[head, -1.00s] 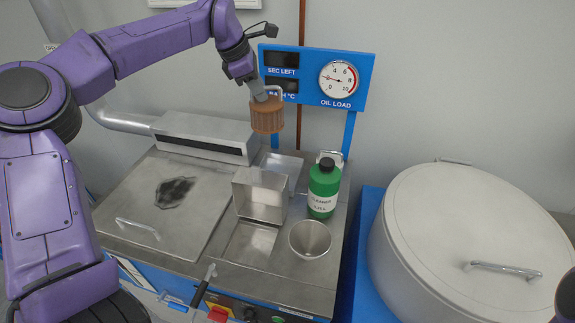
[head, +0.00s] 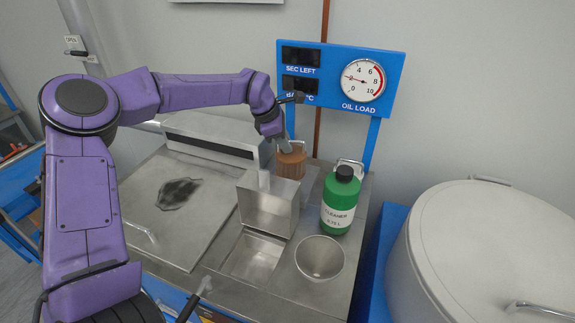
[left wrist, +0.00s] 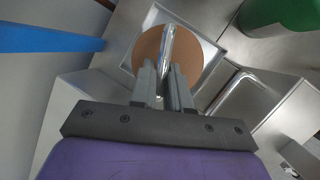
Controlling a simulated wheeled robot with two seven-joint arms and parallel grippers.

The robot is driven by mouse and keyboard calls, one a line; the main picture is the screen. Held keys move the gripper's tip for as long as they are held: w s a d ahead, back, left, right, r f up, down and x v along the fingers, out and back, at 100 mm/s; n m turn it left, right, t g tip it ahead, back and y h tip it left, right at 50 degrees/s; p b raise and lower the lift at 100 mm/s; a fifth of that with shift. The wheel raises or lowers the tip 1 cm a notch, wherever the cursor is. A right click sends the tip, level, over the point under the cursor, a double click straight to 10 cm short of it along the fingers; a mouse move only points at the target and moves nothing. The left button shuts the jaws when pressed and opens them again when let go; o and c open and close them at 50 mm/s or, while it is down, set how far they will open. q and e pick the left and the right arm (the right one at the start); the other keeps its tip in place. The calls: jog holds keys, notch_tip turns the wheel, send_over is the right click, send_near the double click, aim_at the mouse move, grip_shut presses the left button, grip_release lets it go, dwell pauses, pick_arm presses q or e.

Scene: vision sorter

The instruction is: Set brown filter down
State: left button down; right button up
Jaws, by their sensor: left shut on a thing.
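The brown filter (head: 291,165) is a ribbed cylinder with a metal handle on top. It shows at the back of the steel bench, behind the raised metal lid (head: 268,207). My left gripper (head: 284,144) is shut on its handle from above. In the left wrist view the filter's round brown top (left wrist: 200,62) lies under the fingers (left wrist: 170,85), inside or just over a square metal-rimmed opening (left wrist: 226,50). Whether the filter touches the bottom there is hidden. My right gripper is not in view.
A green cleaner bottle (head: 340,203) stands close to the filter's right. A metal cup (head: 319,259) and an open square well (head: 254,256) are in front. The blue gauge panel (head: 340,75) rises behind. A large white drum (head: 490,245) is at right.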

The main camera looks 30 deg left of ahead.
aim_at(283, 154)
pick_arm(q)
notch_tip(283, 154, down, 5)
jog(key=shift+f+p, duration=0.1)
jog(key=shift+p, duration=0.5)
jog(key=c, duration=1.1)
grip_release()
jog(key=b+v, duration=0.2)
jog(key=v, duration=1)
